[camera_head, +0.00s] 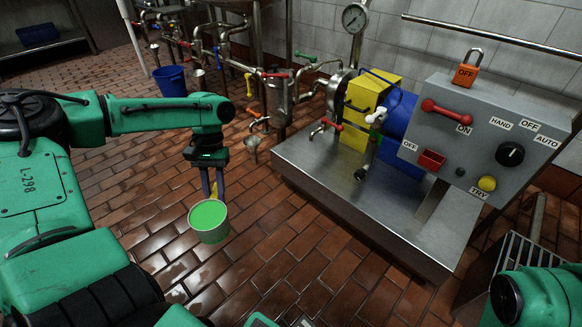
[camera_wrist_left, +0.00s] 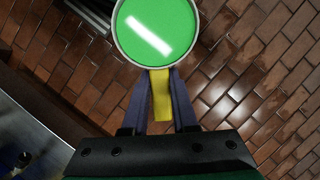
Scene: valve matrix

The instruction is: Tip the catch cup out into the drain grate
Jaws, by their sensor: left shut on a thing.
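The catch cup (camera_head: 208,222) is a pale round cup filled close to the rim with bright green liquid. My left gripper (camera_head: 213,193) is shut on the cup's yellow handle and holds the cup roughly upright over the brick floor. The left wrist view shows the cup (camera_wrist_left: 156,30) with its yellow handle (camera_wrist_left: 161,95) between the two fingers. A slatted metal grate (camera_head: 527,262), which looks like the drain grate, is at the lower right, well away from the cup and partly hidden by my right arm. My right gripper is not in view.
A steel plinth (camera_head: 340,200) with a yellow block, blue motor and grey control box (camera_head: 490,135) stands between cup and grate. Pipes and valves, a small funnel-like cup (camera_head: 251,150) and a blue bucket (camera_head: 170,80) are behind. The floor around the cup is clear and wet.

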